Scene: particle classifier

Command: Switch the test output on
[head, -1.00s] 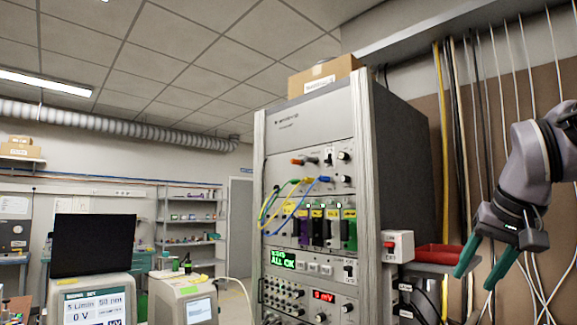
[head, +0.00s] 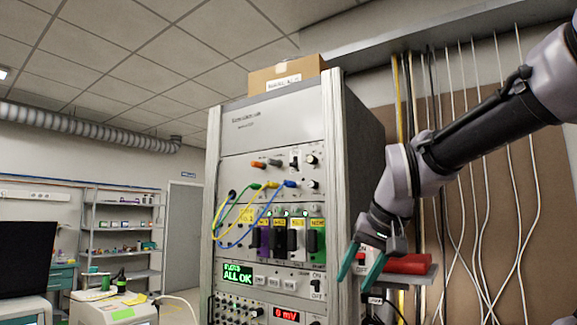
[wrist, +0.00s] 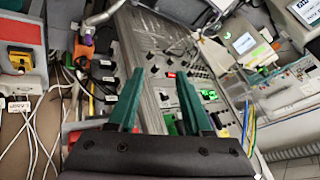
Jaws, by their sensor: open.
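A tall instrument rack (head: 278,125) stands in the middle of the head view. On its front, right of the green "ALL OK" display (head: 238,273), is a small switch (head: 316,285) with an ON label above it. Another small toggle (head: 293,162) sits on an upper panel. I cannot read which is the test output, nor their positions. My gripper (head: 359,272) is open and empty, beside the rack's right front edge, fingers pointing down-left. In the wrist view my gripper (wrist: 160,78) straddles a view of the grey rack post, touching nothing clearly.
A small white box with a red switch (head: 362,259) is partly hidden behind my gripper. A red tray (head: 408,264) lies on a shelf right of the rack. Looped cables (head: 248,215) hang before the upper panels. Thin cables (head: 487,180) hang along the right wall.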

